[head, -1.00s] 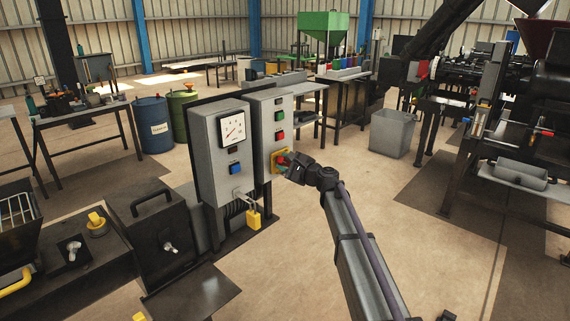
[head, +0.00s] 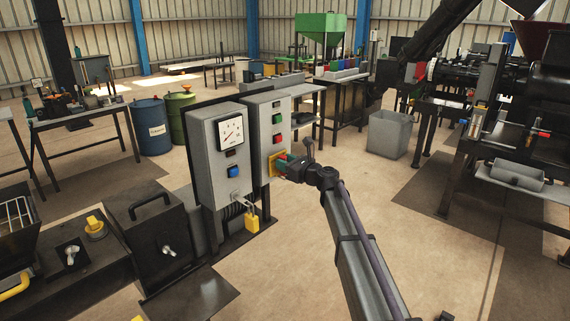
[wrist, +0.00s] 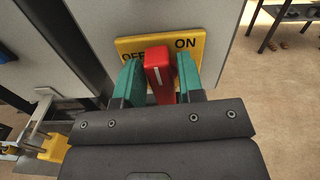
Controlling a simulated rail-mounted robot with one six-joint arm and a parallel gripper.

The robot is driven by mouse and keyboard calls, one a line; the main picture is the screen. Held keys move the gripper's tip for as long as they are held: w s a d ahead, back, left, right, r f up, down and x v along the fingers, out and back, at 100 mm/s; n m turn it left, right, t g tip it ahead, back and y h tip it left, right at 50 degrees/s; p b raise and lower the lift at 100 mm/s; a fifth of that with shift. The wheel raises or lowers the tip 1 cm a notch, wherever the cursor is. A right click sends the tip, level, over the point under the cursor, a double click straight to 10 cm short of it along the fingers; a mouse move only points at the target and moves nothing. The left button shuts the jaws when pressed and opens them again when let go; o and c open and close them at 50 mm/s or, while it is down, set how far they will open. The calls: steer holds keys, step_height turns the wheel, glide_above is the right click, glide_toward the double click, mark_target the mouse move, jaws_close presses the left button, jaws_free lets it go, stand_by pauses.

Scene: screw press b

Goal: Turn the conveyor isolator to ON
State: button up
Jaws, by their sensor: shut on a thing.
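The conveyor isolator is a red handle (wrist: 158,72) with a white line on it, in front of a yellow plate (wrist: 217,47) marked OFF on the left and ON on the right. In the wrist view the handle stands nearly upright between the two words; OFF is partly covered. My gripper (wrist: 160,85) has its teal fingers shut on the handle, one on each side. In the head view my gripper (head: 284,162) reaches the yellow plate (head: 272,167) on the grey panel's right-hand box, and the handle is mostly hidden there.
Green and red buttons (head: 278,138) sit above the isolator. The neighbouring box carries a dial gauge (head: 231,134) and a blue button (head: 234,171). A yellow padlock (head: 252,223) hangs below. Open floor lies to the right of the panel.

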steer(key=shift+m, duration=0.4)
jaws_close()
steer(key=o, duration=0.7)
jaws_free()
steer(key=v, duration=1)
steer(key=shift+s+d, duration=0.2)
steer(key=shift+d, duration=0.15)
